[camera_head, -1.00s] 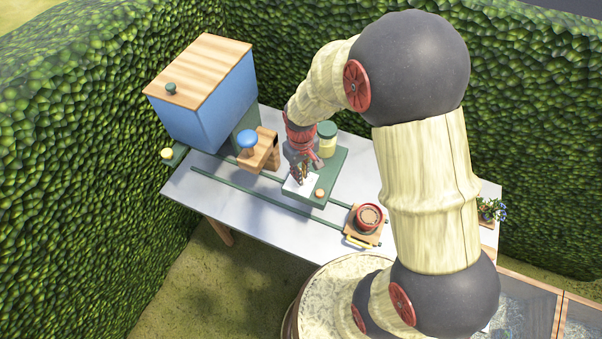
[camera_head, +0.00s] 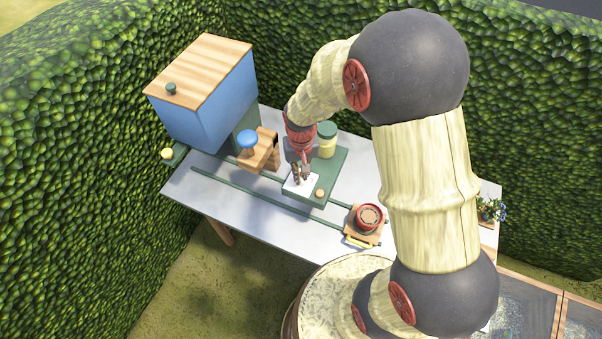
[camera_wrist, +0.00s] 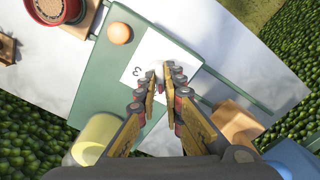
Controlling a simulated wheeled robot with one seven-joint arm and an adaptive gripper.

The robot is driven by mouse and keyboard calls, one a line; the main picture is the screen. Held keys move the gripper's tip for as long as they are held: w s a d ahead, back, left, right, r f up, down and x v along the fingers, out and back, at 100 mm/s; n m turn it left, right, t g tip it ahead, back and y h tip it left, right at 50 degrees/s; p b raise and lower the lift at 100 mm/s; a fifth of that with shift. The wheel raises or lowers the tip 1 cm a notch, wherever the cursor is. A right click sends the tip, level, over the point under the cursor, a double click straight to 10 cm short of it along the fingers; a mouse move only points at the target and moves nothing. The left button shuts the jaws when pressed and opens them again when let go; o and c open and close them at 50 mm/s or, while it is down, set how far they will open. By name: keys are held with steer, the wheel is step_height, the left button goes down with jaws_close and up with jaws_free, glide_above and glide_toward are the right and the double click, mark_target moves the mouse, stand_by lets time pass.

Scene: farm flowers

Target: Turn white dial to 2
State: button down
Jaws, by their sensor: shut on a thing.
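A white square plate (camera_head: 289,186) lies on a green base on the table; it also shows in the wrist view (camera_wrist: 147,46), with a "3" readable left of the fingers. My gripper (camera_head: 300,184) points down onto this plate. In the wrist view my gripper (camera_wrist: 160,76) has its two fingertips close together over the plate, shut on the small white dial. The dial is mostly hidden between the fingers, and I cannot tell which number it points to. No "2" is readable.
A round orange-brown knob (camera_head: 320,193) sits beside the plate, and a yellow jar with green lid (camera_head: 327,140) stands behind. A wooden block with blue knob (camera_head: 248,139) and a blue box (camera_head: 213,105) are left. A red pot (camera_head: 368,216) is at right. Green rails cross the table.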

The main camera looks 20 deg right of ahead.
steer(key=m, duration=0.5)
steer(key=shift+m, duration=0.3)
steer(key=m, duration=0.5)
stand_by(0.4)
steer(key=c, duration=1.9)
jaws_free()
step_height(320, 180, up, 12)
steer(key=shift+f, duration=0.1)
